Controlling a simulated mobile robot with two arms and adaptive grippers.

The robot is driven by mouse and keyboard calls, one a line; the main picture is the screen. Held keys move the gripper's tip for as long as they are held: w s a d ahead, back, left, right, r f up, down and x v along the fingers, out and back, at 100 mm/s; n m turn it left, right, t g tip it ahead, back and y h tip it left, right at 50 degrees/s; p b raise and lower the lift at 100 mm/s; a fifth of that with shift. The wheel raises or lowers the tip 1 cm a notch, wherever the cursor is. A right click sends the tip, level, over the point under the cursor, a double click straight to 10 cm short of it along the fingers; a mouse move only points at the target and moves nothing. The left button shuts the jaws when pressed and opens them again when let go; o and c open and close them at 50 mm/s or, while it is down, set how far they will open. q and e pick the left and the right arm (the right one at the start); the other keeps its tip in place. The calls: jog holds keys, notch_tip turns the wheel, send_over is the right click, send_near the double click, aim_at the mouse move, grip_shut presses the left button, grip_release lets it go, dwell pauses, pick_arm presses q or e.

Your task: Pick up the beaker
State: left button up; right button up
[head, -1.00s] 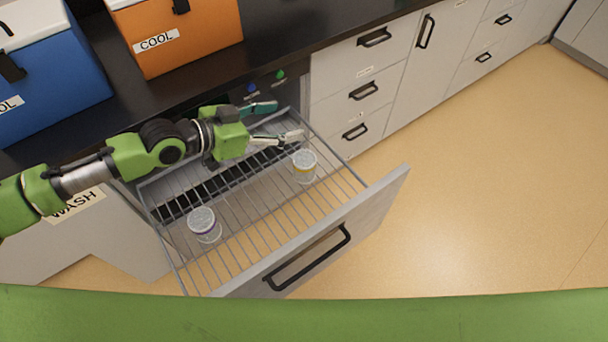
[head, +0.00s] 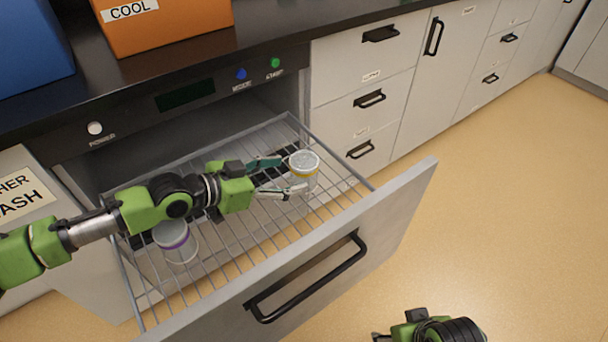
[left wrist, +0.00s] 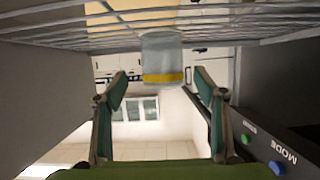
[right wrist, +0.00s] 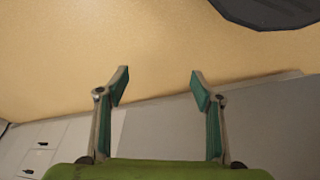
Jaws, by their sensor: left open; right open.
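A clear beaker with a yellow band (head: 304,170) stands on the wire rack at the right part of the pulled-out drawer. My left gripper (head: 287,177) is open just left of it, with its fingers pointing at the beaker. In the left wrist view the beaker (left wrist: 162,60) appears upside down between and beyond the open fingers (left wrist: 160,95). A second beaker with a purple band (head: 175,242) stands on the rack at the left, partly behind my left arm. My right gripper (right wrist: 158,90) is open and empty over the floor; in the head view its arm shows at the bottom right.
The wire rack (head: 215,270) sits in the washer drawer, whose front panel (head: 400,225) has a black handle. The control panel (head: 185,95) is behind it. An orange box (head: 170,22) and a blue box (head: 30,50) stand on the dark counter. Floor at right is clear.

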aim_at(304, 168)
pick_arm(q)
jog(key=b+x, duration=0.1)
jog(key=x, duration=0.4)
jog(key=shift+w+d+r, duration=0.1)
jog(key=shift+w+r, duration=0.05)
jog(key=shift+w, duration=0.15)
jog(key=shift+w+d, duration=0.3)
jog(key=shift+d, duration=0.1)
jog(key=c, duration=1.1)
pick_arm(e)
jog(key=shift+v, duration=1.05)
